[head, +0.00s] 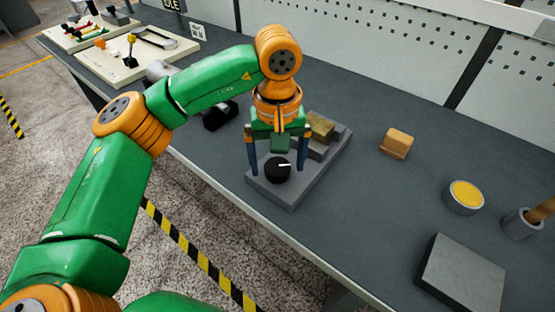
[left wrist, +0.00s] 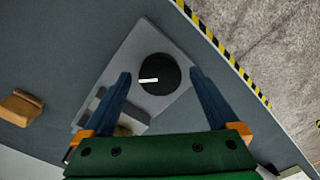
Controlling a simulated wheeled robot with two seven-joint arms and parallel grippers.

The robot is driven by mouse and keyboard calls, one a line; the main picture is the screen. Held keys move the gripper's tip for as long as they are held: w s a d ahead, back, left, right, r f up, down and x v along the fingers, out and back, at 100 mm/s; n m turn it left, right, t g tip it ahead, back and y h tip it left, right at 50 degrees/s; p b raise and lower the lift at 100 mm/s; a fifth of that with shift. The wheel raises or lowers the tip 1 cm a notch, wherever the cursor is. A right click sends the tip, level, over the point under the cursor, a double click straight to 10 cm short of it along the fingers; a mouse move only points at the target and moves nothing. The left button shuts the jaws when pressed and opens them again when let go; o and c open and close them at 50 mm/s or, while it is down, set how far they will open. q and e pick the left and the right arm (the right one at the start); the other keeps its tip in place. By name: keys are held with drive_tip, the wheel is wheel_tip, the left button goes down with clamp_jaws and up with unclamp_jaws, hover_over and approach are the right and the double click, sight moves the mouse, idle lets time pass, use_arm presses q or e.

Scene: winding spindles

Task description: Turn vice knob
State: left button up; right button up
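The vice is a grey base plate (head: 295,195) with grey jaws and a tan block (head: 320,127) at its rear. A round black knob (head: 277,170) with a white pointer mark sits at the front of the plate. My left gripper (head: 277,172) points down over the knob, its two dark blue fingers spread wide on either side. In the left wrist view the black knob (left wrist: 158,74) lies just beyond and between the open fingertips (left wrist: 160,76), with a gap on both sides. Whether the fingertips reach down to knob height is unclear. My right gripper is not in view.
To the right on the bench are a wooden block (head: 396,143), a round tin with a yellow top (head: 464,197), a grey cup (head: 522,223) holding a wooden handle and a dark grey slab (head: 460,273). A black object (head: 220,116) and light boards (head: 130,60) lie left.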

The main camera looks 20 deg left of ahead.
sight(277, 166)
use_arm(q)
wheel_tip(277, 166, up, 7)
drive_tip(key=shift+r+p, duration=0.1)
drive_tip(key=shift+p, duration=0.2)
idle(0.5)
